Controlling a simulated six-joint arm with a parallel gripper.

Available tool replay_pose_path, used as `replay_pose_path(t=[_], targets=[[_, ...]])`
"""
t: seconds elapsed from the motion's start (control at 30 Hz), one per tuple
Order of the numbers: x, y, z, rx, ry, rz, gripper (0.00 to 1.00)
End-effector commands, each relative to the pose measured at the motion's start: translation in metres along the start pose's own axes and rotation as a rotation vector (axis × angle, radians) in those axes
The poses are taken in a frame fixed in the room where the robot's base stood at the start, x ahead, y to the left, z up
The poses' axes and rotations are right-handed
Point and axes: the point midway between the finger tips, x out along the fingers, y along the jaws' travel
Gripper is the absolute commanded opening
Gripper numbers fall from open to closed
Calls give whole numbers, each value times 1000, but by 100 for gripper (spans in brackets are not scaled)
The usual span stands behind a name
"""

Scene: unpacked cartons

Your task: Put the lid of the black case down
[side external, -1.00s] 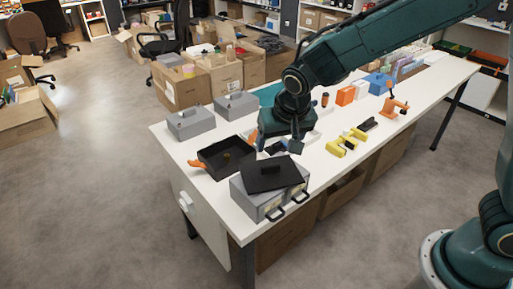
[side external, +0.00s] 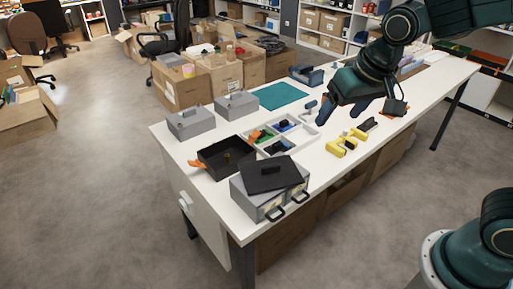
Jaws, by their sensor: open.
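The black case (side external: 213,163) stands open on the left part of the white table, and its dark inside shows with a small brownish thing in it. A flat black lid (side external: 266,176) with a small raised knob lies on top of a grey unit (side external: 245,200) with black handles, at the table's near edge. The lid sits at an angle to the unit and is apart from the case. My gripper (side external: 344,112) is open and empty above the table, to the right of the case and lid, with its fingers pointing down.
Two grey lidded boxes (side external: 191,124) stand behind the case. A white divided tray (side external: 294,148) with small items lies right of it. Yellow parts (side external: 345,144) lie below my gripper. A teal mat (side external: 277,95) lies farther back.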

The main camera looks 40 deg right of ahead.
Motion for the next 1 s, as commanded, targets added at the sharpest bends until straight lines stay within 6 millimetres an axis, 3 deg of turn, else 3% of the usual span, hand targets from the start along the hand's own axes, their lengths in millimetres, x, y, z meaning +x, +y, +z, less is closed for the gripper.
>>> replay_pose_path(t=[0.2,0.5,0.73,1.0], targets=[[-36,29,29,-59,24,-30,72],[-70,58,77,-157,61,-55,72],[-80,70,106,-217,84,-60,72],[-82,72,114,-237,87,-61,72]])
